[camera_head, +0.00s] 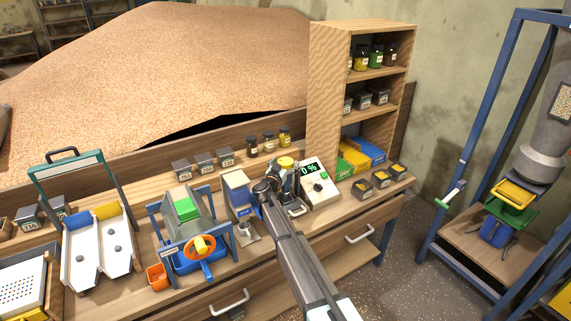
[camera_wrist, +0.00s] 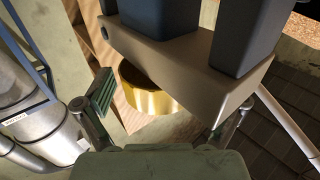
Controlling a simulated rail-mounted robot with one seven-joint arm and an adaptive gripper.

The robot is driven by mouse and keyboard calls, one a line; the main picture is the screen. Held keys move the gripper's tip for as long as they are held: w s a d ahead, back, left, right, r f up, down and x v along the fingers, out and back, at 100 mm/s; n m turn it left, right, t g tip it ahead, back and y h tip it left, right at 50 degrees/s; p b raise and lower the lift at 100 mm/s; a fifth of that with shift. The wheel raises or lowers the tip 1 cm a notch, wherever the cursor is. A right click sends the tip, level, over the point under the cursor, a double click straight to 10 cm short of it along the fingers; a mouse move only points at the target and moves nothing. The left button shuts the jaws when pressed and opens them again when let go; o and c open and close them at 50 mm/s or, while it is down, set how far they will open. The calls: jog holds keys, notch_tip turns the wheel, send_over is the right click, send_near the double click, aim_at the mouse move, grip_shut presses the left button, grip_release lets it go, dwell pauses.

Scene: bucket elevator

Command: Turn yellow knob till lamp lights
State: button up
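A yellow knob (camera_head: 286,161) shows at the top of a small device on the bench in the head view, partly hidden by my arm. In the wrist view a round, gold-yellow knob (camera_wrist: 146,91) sits against a beige block (camera_wrist: 180,62) with blue-grey posts. My gripper (camera_wrist: 165,105) is open, its two fingers apart on either side of the knob in the picture. A gap shows between the left finger pad and the knob; contact on the right cannot be told. My gripper (camera_head: 279,184) looks small and dark in the head view. I cannot make out a lit lamp.
A white meter (camera_head: 320,186) reading 0 % stands just right of my gripper. Jars and dark boxes line the back; a wooden shelf (camera_head: 328,65) rises behind.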

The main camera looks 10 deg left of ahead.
aim_at(283, 167)
jog(key=shift+v, duration=3.75)
